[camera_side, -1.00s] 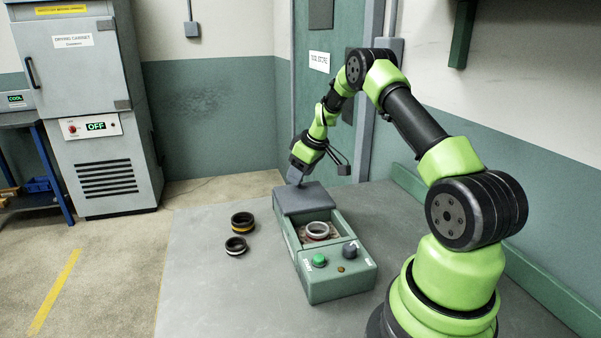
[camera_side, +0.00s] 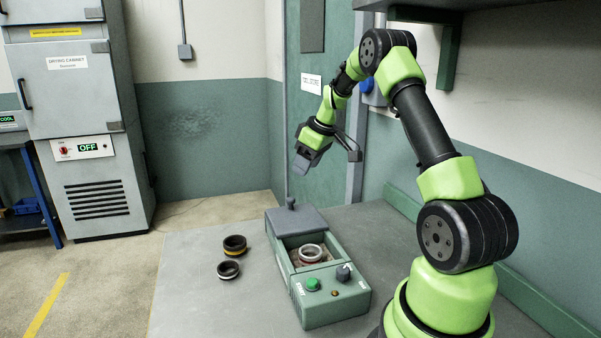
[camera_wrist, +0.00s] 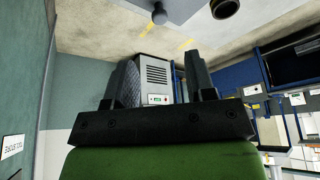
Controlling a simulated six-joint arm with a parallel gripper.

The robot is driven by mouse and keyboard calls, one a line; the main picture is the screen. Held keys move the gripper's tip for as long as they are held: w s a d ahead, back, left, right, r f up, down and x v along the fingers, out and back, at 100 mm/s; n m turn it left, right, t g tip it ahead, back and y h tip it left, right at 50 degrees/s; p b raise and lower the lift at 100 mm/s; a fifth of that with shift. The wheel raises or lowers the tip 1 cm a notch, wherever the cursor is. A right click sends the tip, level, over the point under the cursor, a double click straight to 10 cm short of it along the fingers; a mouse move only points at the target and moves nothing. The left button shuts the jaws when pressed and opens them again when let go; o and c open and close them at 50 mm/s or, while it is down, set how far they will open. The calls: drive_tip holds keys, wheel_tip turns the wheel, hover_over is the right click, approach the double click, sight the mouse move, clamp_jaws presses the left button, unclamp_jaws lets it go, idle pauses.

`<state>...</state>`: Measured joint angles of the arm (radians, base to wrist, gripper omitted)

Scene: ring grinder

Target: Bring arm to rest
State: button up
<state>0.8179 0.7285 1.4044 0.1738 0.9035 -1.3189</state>
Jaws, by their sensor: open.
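My gripper (camera_side: 301,165) hangs in the air above the far end of the ring grinder (camera_side: 335,308), clear of it. In the wrist view my gripper (camera_wrist: 165,82) shows two dark fingers apart with nothing between them. The grinder is a green box with a grey lid (camera_side: 296,221) slid toward its far end, a small knob standing on the lid. Its front compartment is open and holds a pale ring (camera_side: 311,253). A green button (camera_side: 313,284) and a dark knob (camera_side: 344,272) are on its front panel.
A dark ring with a yellow band (camera_side: 234,245) and a smaller dark ring (camera_side: 228,270) lie on the grey table (camera_side: 190,300) left of the grinder. A drying cabinet (camera_side: 85,90) reading OFF stands at the left. A wall and shelf bracket are behind my arm.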

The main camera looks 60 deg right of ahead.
drive_tip(key=s+a+r+m+t+h, duration=0.1)
drive_tip(key=s+a+r+m, duration=0.15)
drive_tip(key=a+r, duration=0.4)
drive_tip(key=s+a+r+m+h, duration=0.1)
drive_tip(key=s+a+r+m, duration=0.15)
drive_tip(key=a+r, duration=0.35)
drive_tip(key=s+a+y, duration=0.2)
drive_tip(key=s+a, duration=0.4)
drive_tip(key=a, duration=0.2)
drive_tip(key=s+a+n+t+y, duration=0.1)
drive_tip(key=s+a+y, duration=0.1)
drive_tip(key=s+a, duration=0.4)
drive_tip(key=a, duration=0.3)
drive_tip(key=shift+s+a+t, duration=0.3)
drive_tip(key=shift+s, duration=0.05)
